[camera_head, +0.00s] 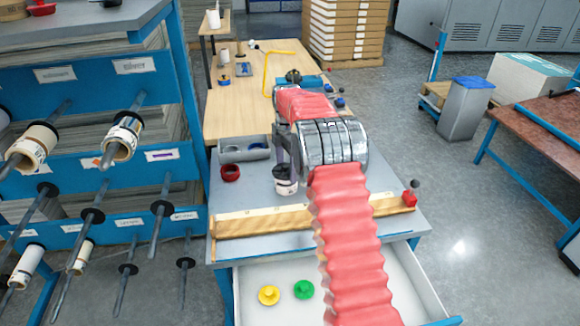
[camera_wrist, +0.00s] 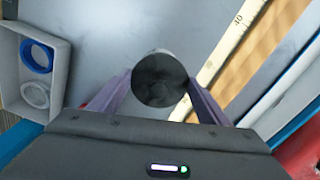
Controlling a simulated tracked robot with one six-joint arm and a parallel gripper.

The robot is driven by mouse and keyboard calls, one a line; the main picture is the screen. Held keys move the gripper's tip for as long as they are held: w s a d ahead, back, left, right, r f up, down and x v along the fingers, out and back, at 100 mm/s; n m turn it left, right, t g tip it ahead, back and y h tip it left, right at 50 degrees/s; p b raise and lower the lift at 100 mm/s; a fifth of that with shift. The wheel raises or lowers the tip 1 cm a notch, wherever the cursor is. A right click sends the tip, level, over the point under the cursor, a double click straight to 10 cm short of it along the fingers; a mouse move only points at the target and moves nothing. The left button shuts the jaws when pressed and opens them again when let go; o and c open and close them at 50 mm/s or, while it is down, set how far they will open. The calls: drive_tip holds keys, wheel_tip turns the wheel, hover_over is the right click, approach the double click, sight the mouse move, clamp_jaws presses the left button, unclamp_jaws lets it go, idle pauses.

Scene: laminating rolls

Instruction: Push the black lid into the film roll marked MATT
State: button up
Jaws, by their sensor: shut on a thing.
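My gripper (camera_head: 284,163) points down over the grey worktop, beside the wooden ruler. In the wrist view my gripper (camera_wrist: 160,92) has its two fingers closed on either side of the black lid (camera_wrist: 160,78), which shows as a dark round disc. A short pale roll with a dark band (camera_head: 287,186) stands upright on the worktop directly under my gripper. I cannot read MATT on it. The dark lid seems to be at its top, but I cannot tell how far in it sits. In the wrist view the lid hides what is below it.
A red ring-shaped piece (camera_head: 230,172) lies left of the roll. A grey tray (camera_head: 258,148) with blue and white rings is behind. A wooden ruler (camera_head: 260,222) runs along the front. The open drawer (camera_head: 255,300) holds a yellow lid (camera_head: 268,295) and a green lid (camera_head: 304,289).

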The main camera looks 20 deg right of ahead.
drive_tip(key=shift+o, duration=0.2)
drive_tip(key=shift+s+f, duration=0.1)
drive_tip(key=shift+f, duration=0.2)
drive_tip(key=o, duration=1.1)
drive_tip(key=shift+r, duration=0.1)
drive_tip(key=shift+r, duration=0.1)
wheel_tip(320, 180, up, 14)
drive_tip(key=shift+f, duration=0.25)
